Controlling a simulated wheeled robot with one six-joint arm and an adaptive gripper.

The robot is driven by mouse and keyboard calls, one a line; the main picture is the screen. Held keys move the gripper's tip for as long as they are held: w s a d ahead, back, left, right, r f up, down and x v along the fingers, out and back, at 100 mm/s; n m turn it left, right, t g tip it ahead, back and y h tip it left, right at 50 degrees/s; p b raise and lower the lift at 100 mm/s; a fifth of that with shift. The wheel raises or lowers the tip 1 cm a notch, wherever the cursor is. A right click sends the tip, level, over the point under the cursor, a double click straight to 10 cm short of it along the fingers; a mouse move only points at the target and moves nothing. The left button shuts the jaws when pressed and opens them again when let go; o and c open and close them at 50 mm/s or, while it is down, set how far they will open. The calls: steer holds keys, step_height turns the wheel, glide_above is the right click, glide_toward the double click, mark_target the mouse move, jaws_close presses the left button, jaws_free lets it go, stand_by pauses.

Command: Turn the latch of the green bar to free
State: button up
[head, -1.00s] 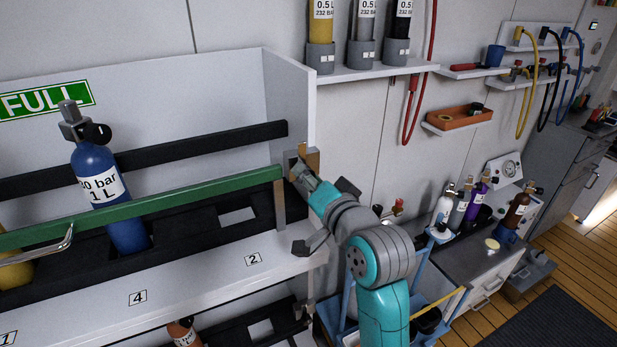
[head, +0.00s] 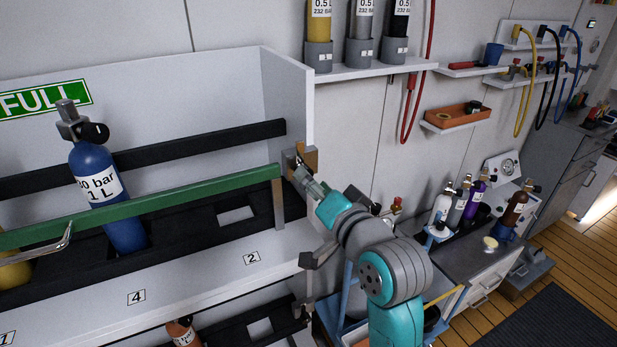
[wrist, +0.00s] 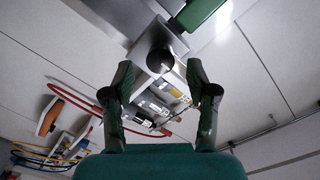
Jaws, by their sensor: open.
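The green bar (head: 170,202) runs across the front of the upper shelf, before a blue cylinder (head: 97,205). Its right end meets a post and a tan and grey latch bracket (head: 310,158) at the shelf's side wall. My gripper (head: 299,174) is at this bracket, partly hiding the latch. In the wrist view my gripper (wrist: 160,78) is open, with one finger on each side of a grey latch piece with a dark round knob (wrist: 160,62). The green bar's end (wrist: 196,12) shows just above. I cannot tell whether the fingers touch the latch.
The white shelf (head: 195,280) has numbered places; a yellow cylinder (head: 14,272) stands at the far left. A wall shelf (head: 375,72) with small cylinders is above right. A counter (head: 470,262) with several bottles stands at right.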

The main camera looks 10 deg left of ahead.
steer(key=v, duration=0.8)
steer(key=shift+s+d, duration=0.25)
steer(key=shift+s, duration=0.05)
steer(key=s+d+f+h, duration=0.2)
steer(key=s+d+f, duration=0.2)
steer(key=f, duration=0.4)
steer(key=s+d+f+m+t+h, duration=0.15)
steer(key=s+d+f, duration=0.25)
steer(key=f, duration=0.4)
steer(key=s+d+f+h, duration=0.3)
steer(key=s+d+f, duration=0.2)
steer(key=f, duration=0.3)
steer(key=s+d+f+n+h, duration=0.1)
steer(key=s+d, duration=0.1)
steer(key=s, duration=0.7)
steer(key=s+d+f+n+h, duration=0.1)
steer(key=s+d+f, duration=0.1)
steer(key=s, duration=0.6)
steer(key=s+d+f+n+g+h, duration=0.1)
steer(key=s+d+n, duration=0.1)
steer(key=s, duration=0.7)
steer(key=shift+s+d+f, duration=0.25)
steer(key=shift+s+d, duration=0.05)
steer(key=shift+s, duration=0.05)
